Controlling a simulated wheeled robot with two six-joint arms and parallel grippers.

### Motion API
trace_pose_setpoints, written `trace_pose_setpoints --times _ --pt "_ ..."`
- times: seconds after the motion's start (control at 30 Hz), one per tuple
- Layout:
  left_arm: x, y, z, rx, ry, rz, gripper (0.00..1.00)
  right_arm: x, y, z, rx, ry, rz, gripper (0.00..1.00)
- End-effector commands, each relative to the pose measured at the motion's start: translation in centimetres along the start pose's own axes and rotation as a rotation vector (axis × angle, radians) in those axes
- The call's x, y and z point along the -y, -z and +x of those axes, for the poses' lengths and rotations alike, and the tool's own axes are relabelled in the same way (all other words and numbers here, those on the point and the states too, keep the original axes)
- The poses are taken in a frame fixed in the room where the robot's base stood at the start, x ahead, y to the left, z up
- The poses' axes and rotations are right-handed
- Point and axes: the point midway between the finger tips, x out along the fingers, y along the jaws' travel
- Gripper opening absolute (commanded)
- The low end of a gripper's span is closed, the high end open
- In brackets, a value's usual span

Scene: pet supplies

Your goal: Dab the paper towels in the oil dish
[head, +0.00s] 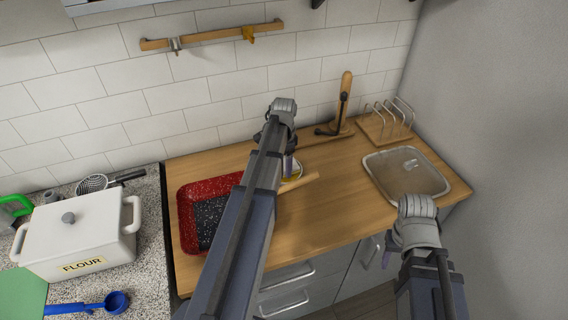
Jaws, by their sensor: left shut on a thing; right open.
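Whether this touches the dish cannot be seen. My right gripper (388,255) is open and empty in front of the counter's front edge, at the right.
A red rectangular pan (187,215) lies left of my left arm; a wooden handle (300,183) sticks out to the right. A white flour pot (80,230) is left.

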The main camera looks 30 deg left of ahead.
Motion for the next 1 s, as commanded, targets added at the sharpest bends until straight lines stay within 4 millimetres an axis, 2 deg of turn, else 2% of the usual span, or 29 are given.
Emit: trace_pose_setpoints --times 0.27,1.0 --pt "-0.1 0.0 -0.9 0.001 -0.002 0.000 0.37 -0.1 -0.1 -0.9 0.000 0.000 0.000 0.50" --pt "0.0 0.0 -6.6 0.000 -0.001 0.000 0.37 -0.6 -0.4 -6.6 0.000 0.000 -0.002 0.50"
